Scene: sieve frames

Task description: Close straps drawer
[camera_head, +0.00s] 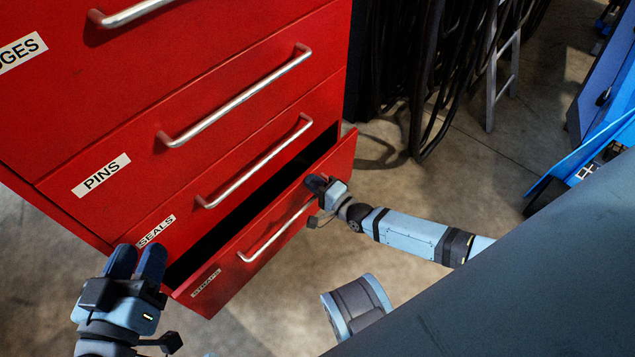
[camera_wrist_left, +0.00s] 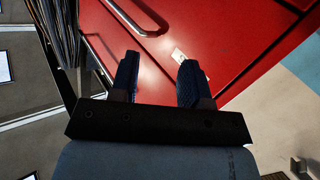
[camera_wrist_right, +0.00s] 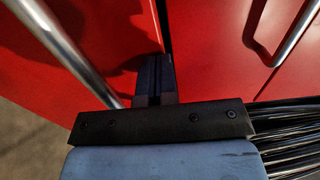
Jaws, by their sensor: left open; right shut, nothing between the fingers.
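The straps drawer (camera_head: 225,282) is the lowest red drawer in the head view. It is pulled part way out, with a dark gap between its front and the cabinet. Its silver handle (camera_head: 275,238) faces the floor side. My right gripper (camera_head: 315,183) is shut and empty at the drawer front's upper right part. In the right wrist view its fingers (camera_wrist_right: 155,75) are by the seam between two red faces; contact is unclear. My left gripper (camera_head: 138,254) is open and empty at the cabinet's lower left, near the SEALS label. Its fingers (camera_wrist_left: 158,75) point at a red face.
The red cabinet (camera_head: 150,120) has shut drawers above, including PINS (camera_head: 100,175) and SEALS (camera_head: 157,230). Dark cables (camera_head: 425,80) hang beside it. A grey surface (camera_head: 520,270) fills the lower right. Blue equipment (camera_head: 600,110) stands at the far right. Bare floor (camera_head: 440,180) lies between.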

